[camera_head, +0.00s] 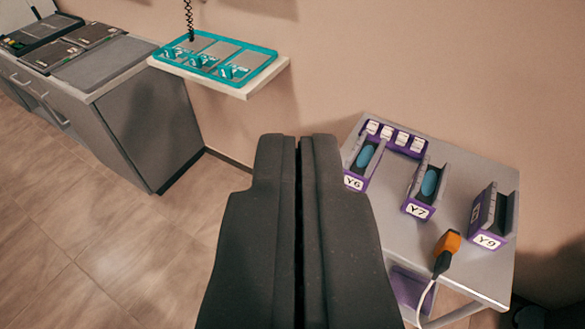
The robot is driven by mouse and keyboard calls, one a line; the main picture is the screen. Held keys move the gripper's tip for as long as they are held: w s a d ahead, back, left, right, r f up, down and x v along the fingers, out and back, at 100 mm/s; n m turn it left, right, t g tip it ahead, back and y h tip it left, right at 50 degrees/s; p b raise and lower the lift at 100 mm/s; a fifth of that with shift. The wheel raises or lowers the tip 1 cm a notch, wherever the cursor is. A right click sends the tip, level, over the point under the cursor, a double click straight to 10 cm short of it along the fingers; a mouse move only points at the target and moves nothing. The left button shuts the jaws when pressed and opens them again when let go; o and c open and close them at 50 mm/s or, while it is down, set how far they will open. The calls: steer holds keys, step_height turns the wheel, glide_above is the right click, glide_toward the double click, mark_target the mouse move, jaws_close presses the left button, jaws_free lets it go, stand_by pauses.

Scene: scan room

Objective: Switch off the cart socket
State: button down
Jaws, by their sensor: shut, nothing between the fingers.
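A grey cart (395,207) stands at the right against the wall. An orange block (449,242) sits at its front edge. A black plug (442,262) with a white cable (427,298) meets the block's lower end. I cannot make out a switch on the block. A purple panel (396,138) with several white squares lies at the cart's back left. My gripper (298,140) is shut and empty, pointing forward in the middle of the view, left of the cart. It appears apart from the cart and the orange block.
Purple-and-grey holders labelled Y6 (360,172), Y7 (421,205) and Y9 (491,225) stand on the cart; Y6 and Y7 hold blue pieces. A teal-framed panel (252,73) is on a wall shelf. A grey cabinet (150,118) stands left. Floor (120,255) is clear at lower left.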

step_height(320, 180, up, 13)
steer(key=p, duration=1.2)
